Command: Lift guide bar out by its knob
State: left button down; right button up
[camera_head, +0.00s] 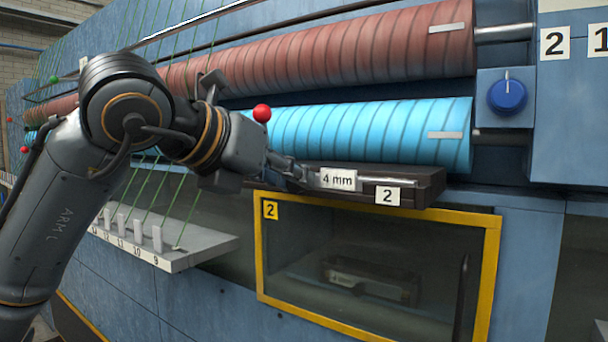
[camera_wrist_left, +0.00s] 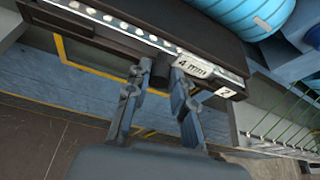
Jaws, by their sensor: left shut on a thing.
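The guide bar (camera_head: 402,182) is a light metal strip along the front of a dark holder (camera_head: 435,184). A white "4 mm" label (camera_head: 338,179) and a "2" plate (camera_head: 387,196) show at its front. In the left wrist view the metal bar (camera_wrist_left: 108,20) has a row of holes. My left gripper (camera_head: 306,177) is at the left end of the label, below the blue roller. In its wrist view the two fingers (camera_wrist_left: 161,72) are shut on a small dark part by the bar, apparently the knob, mostly hidden between them. My right gripper is out of view.
A red roller (camera_head: 380,50) and a blue roller (camera_head: 360,130) run above the holder. A yellow-framed window (camera_head: 380,212) is below. A blue dial (camera_head: 507,95) is at right. Green threads (camera_head: 150,200) run to a numbered shelf (camera_head: 190,252) at left. A red ball (camera_head: 262,113) is close to my wrist.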

pick_arm(q)
jog(key=shift+r, duration=0.1)
jog(key=s+a+r+b, duration=0.1)
jog(key=a+r+b, duration=0.1)
jog(key=a+r, duration=1.1)
jog(key=shift+s+a+b, duration=0.3)
jog(key=shift+a, duration=0.15)
